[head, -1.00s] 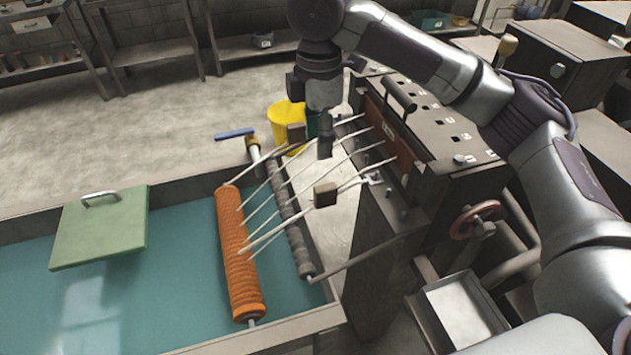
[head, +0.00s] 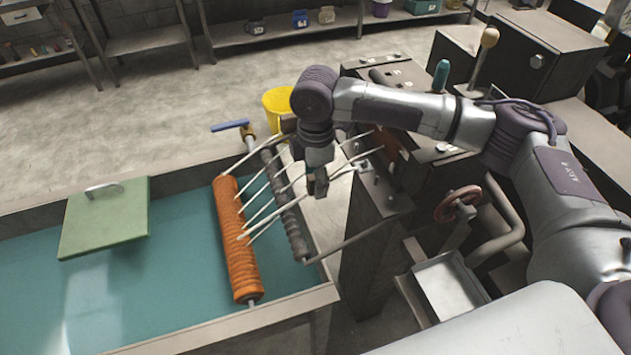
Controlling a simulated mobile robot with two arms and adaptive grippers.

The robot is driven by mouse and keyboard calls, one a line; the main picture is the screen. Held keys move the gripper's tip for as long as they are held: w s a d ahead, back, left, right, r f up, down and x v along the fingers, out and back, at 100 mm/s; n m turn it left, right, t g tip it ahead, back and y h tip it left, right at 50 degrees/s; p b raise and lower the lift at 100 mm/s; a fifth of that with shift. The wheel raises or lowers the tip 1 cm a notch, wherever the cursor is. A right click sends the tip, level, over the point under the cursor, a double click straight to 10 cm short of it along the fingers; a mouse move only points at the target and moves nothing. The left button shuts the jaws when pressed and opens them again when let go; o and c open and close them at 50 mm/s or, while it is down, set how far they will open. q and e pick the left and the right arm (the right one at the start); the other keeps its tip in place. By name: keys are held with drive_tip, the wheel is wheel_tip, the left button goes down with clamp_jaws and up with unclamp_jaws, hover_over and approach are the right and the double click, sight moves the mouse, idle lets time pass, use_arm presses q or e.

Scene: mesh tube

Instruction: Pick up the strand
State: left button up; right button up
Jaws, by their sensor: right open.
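Several thin white strands (head: 248,156) run side by side from the dark machine (head: 375,225) on the right to an orange ridged roller (head: 236,240) over the teal trough. They pass above a grey ridged roller (head: 291,226). I cannot tell which strand the task means. My right gripper (head: 303,155) hangs over the strands' middle, its brownish fingers spread apart, with nothing seen held between them. Its wrist hides parts of the strands, and whether a finger touches one I cannot tell. My left gripper is not in view.
A green lid with a handle (head: 105,220) lies at the trough's left. A yellow bucket (head: 277,101) and a blue-handled tool (head: 230,126) are behind the rollers. A red handwheel (head: 458,203) and a metal tray (head: 450,287) are at the right. Floor behind is open.

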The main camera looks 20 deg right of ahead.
drive_tip(key=shift+a, duration=0.1)
drive_tip(key=shift+c, duration=0.8)
drive_tip(key=c, duration=0.8)
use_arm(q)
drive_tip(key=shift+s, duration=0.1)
use_arm(e)
clamp_jaws()
wheel_tip(320, 180, up, 10)
drive_tip(key=shift+f+b, duration=0.1)
drive_tip(key=shift+b, duration=1.05)
drive_tip(key=shift+r+p, duration=0.45)
drive_tip(key=shift+r, duration=0.1)
use_arm(q)
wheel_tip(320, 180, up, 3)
drive_tip(key=p, duration=0.4)
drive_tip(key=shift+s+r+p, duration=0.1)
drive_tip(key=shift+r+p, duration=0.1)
drive_tip(key=shift+p, duration=0.2)
use_arm(e)
wheel_tip(320, 180, up, 4)
drive_tip(key=shift+f, duration=0.2)
